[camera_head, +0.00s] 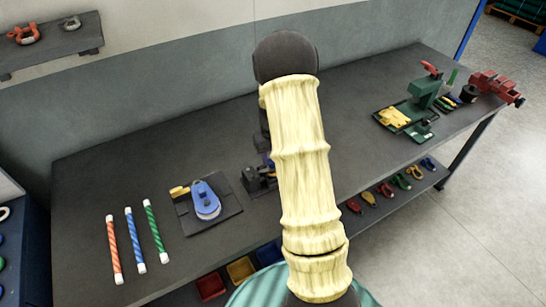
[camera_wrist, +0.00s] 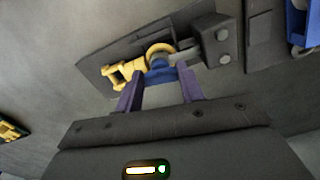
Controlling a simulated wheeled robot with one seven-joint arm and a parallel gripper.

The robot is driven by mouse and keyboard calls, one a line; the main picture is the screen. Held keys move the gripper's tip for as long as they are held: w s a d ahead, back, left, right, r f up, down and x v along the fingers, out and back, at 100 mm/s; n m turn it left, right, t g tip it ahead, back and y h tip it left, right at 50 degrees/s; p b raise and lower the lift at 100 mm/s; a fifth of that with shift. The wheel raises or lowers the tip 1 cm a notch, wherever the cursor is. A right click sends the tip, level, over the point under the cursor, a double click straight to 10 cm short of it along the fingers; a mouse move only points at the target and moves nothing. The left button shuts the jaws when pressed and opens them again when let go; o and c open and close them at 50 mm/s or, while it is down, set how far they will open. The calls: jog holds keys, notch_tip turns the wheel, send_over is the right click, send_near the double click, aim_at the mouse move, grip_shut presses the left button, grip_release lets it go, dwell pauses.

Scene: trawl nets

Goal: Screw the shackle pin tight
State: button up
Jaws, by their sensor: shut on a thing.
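In the wrist view, a yellow shackle (camera_wrist: 120,76) sits on a dark plate, with its curved bow beside a grey bolted block (camera_wrist: 215,42). My gripper (camera_wrist: 161,76) has its two purple-grey fingers on either side of a blue piece (camera_wrist: 163,74) at the shackle, which looks like the shackle pin's head. The fingers are shut on it. The pin's thread and how far it is seated are hidden. In the head view my cream-sleeved arm covers the shackle and most of the gripper; only part of the dark fixture (camera_head: 256,180) shows beside the arm.
On the grey bench (camera_head: 150,165), a board with a blue pulley block (camera_head: 206,200) and several striped rods (camera_head: 134,240) lie left of my arm. A green tool stand (camera_head: 424,90) and a red vice (camera_head: 492,84) stand at the right. A shelf (camera_head: 372,215) below holds small shackles.

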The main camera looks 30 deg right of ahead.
jog(key=m, duration=0.4)
jog(key=shift+w+r+m, duration=0.25)
jog(key=shift+r+m, duration=0.05)
jog(key=m+p, duration=0.1)
jog(key=m, duration=0.2)
jog(key=shift+a+m, duration=0.1)
jog(key=shift+m, duration=0.3)
jog(key=m+p, duration=0.1)
jog(key=m, duration=0.3)
jog(key=shift+w, duration=0.1)
jog(key=m+p, duration=0.1)
jog(key=m, duration=0.4)
jog(key=shift+w+r+p, duration=0.1)
jog(key=shift+p, duration=0.3)
jog(key=m+p, duration=0.2)
jog(key=m, duration=0.2)
jog(key=shift+w+m, duration=0.1)
jog(key=shift+m, duration=0.2)
jog(key=m+p, duration=0.2)
jog(key=m, duration=0.2)
jog(key=m+p, duration=0.2)
jog(key=m, duration=0.2)
jog(key=shift+w+m, duration=0.1)
jog(key=shift+m, duration=0.3)
jog(key=shift+m+p, duration=0.75)
jog(key=shift+m, duration=0.85)
